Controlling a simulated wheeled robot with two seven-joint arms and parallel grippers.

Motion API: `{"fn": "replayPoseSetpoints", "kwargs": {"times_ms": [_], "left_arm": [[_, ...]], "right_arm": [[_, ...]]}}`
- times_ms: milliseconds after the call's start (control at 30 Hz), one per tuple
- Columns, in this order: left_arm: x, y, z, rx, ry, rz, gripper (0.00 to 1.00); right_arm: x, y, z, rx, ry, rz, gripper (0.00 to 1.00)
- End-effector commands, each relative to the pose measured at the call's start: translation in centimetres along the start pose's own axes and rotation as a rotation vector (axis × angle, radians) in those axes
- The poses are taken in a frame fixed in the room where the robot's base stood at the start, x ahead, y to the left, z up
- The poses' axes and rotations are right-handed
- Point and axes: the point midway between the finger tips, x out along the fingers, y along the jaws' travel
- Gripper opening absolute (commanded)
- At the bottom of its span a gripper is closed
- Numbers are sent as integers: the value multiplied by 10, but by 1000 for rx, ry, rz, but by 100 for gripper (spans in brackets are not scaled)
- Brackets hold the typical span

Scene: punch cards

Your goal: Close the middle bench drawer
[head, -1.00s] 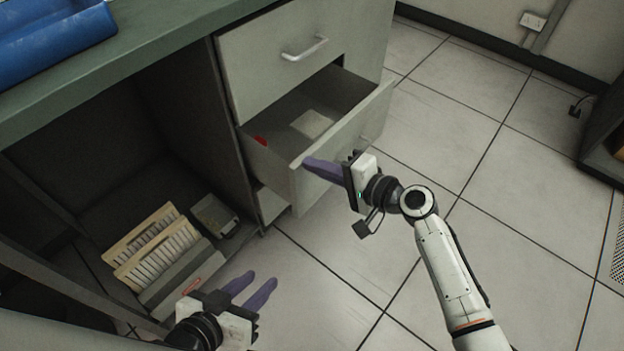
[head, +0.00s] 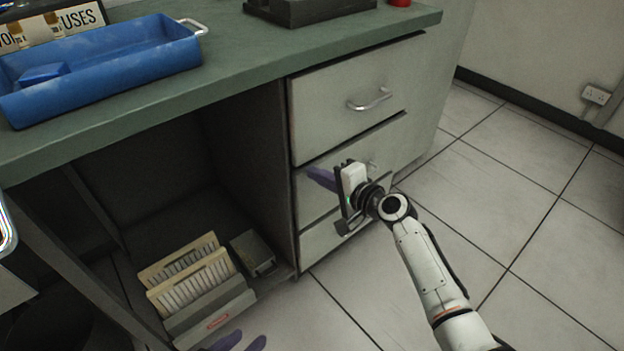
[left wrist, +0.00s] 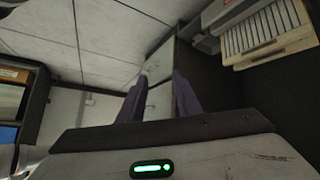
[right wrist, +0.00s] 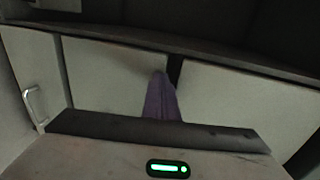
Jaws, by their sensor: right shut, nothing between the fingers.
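The middle bench drawer (head: 386,152) has a pale grey front below the top drawer. Its front looks flush or nearly flush with the drawers above and below, and its inside is not visible. My right gripper (head: 312,175) is shut and empty, its purple fingertips at the left part of this front; contact is hard to judge. In the right wrist view its fingers (right wrist: 160,95) are together in front of pale panels. My left gripper (head: 250,341) is open and empty at the bottom edge of the head view; its spread fingers show in the left wrist view (left wrist: 158,98).
The top drawer (head: 335,105) is shut, with a metal handle (head: 369,99). A blue tray (head: 110,75) stands on the green bench top (head: 240,60). The tiled floor (head: 490,190) at right is clear.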

Motion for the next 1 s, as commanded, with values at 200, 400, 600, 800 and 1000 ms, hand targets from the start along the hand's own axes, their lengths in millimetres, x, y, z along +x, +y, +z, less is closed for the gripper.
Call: {"fn": "replayPoseSetpoints", "kwargs": {"times_ms": [200,400,600,800,1000], "left_arm": [[0,0,-4,2,8,0,31],[0,-1,-4,2,8,-2,31],[-6,-5,-4,-3,16,-15,31],[-24,-9,-3,-21,51,-43,31],[-28,-10,-8,-9,54,-51,31]], "right_arm": [[2,-4,0,-1,3,-6,0],[3,-5,2,-3,1,-8,0],[-11,-2,2,-2,-4,-6,0],[-51,2,0,-6,-10,-3,0],[-94,5,0,-6,-12,-1,0]]}}
